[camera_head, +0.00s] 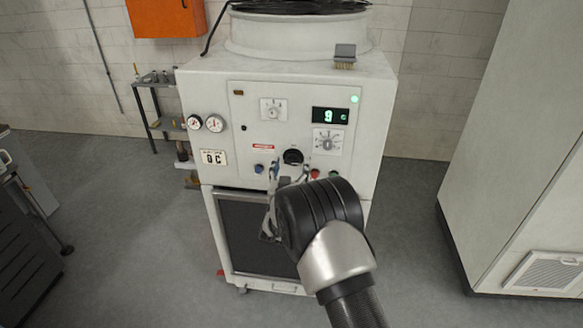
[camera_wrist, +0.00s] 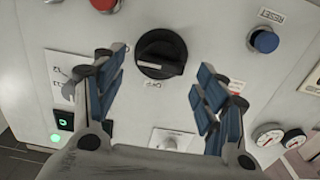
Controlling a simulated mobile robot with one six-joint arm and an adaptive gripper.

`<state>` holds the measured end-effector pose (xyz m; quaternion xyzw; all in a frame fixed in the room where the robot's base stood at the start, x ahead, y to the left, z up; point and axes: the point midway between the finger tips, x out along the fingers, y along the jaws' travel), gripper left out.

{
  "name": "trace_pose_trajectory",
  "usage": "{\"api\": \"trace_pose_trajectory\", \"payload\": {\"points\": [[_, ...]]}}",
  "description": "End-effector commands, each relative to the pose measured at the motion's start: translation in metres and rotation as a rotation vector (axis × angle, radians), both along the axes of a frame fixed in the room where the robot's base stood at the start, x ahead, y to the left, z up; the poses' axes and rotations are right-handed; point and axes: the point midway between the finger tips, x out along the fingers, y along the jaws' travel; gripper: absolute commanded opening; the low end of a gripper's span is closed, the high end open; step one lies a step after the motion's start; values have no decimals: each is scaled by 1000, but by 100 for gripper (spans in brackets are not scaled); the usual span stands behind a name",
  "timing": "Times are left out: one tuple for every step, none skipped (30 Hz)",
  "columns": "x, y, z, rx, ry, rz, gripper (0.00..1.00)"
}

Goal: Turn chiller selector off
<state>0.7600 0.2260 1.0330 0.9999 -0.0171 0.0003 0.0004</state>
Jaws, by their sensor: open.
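The chiller's white front panel (camera_head: 255,98) faces me in the head view. A black round selector knob (camera_head: 292,156) sits low in the middle of this panel, just beyond my gripper (camera_head: 290,168).
A blue button (camera_head: 259,168) and a red button (camera_head: 314,174) flank the knob. Two small dials (camera_head: 273,109) (camera_head: 328,141), a green display (camera_head: 330,115) and two gauges (camera_head: 214,123) share the panel. A tall white cabinet (camera_head: 520,150) stands right; grey floor is clear between.

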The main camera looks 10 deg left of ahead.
Motion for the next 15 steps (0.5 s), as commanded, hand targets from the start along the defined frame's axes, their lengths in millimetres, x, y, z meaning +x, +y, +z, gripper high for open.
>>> {"api": "trace_pose_trajectory", "payload": {"points": [[7,0,-2,1,0,-1,66],[10,0,-2,2,0,-1,66],[14,-1,-1,2,0,-1,66],[17,-1,-1,1,0,-1,66],[19,-1,-1,1,1,-1,66],[21,-1,-1,0,0,-1,66],[22,-1,0,0,0,-1,66],[23,-1,0,0,0,0,66],[24,-1,0,0,1,0,66],[24,-1,0,0,1,0,66],[24,-1,0,0,1,0,66],[24,-1,0,0,2,0,66],[24,-1,0,0,2,0,66],[24,-1,0,0,1,0,66],[24,-1,0,0,1,0,66]]}}
